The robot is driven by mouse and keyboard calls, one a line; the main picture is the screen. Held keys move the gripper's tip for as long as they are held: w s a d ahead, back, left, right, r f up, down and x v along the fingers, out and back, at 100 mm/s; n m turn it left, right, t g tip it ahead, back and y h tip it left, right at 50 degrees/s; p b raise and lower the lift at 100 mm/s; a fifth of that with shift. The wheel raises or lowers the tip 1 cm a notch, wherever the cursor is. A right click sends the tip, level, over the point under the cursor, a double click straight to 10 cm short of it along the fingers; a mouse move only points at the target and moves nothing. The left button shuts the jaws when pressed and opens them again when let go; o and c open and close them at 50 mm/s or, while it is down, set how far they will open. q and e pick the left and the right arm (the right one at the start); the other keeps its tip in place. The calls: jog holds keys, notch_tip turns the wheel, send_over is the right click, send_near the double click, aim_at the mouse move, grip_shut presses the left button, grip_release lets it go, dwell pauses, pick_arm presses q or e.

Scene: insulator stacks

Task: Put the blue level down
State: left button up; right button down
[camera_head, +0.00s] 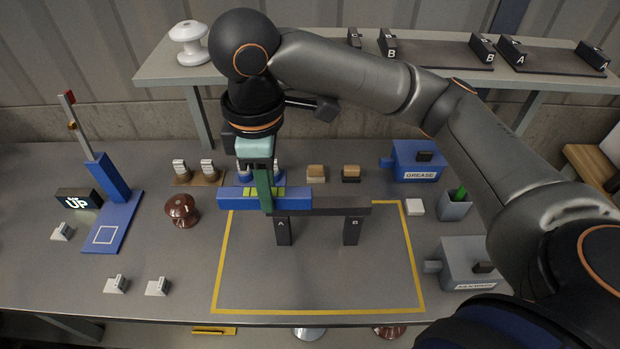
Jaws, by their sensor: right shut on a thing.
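The blue level (295,201) is a long blue bar with a yellow-green vial section in its middle. It lies crosswise in the picture, near the back edge of the yellow outline. My right gripper (264,203) comes down on it from above and is shut on its middle. A dark grey beam on posts marked A and B (351,208) stands just in front and to the right. The level overlaps the beam's left end in the picture; I cannot tell whether they touch. My left gripper is not in view.
A yellow outline (419,257) marks mostly free table. A brown insulator (181,210) and a blue stand with an upright (118,216) are at left. GREASE (418,160) and grey (468,262) boxes are at right. A shelf (160,72) runs behind with a white insulator (189,43).

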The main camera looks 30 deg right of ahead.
jog(key=w+d+f, duration=0.1)
jog(key=d+f, duration=0.1)
jog(key=d, duration=0.1)
jog(key=w+d+f, duration=0.1)
jog(key=d+f, duration=0.2)
jog(key=d, duration=0.1)
jog(key=w+d+f, duration=0.1)
jog(key=d+f, duration=0.2)
jog(key=d, duration=0.1)
jog(key=shift+w+d+f, duration=0.1)
jog(key=shift+w+d, duration=0.1)
jog(key=shift+w, duration=0.1)
jog(key=f, duration=0.1)
jog(key=d+f, duration=0.1)
jog(key=f, duration=0.1)
jog(key=shift+w+f, duration=0.2)
jog(key=shift+f, duration=0.55)
jog(key=c, duration=0.7)
grip_release()
jog(key=shift+o, duration=0.2)
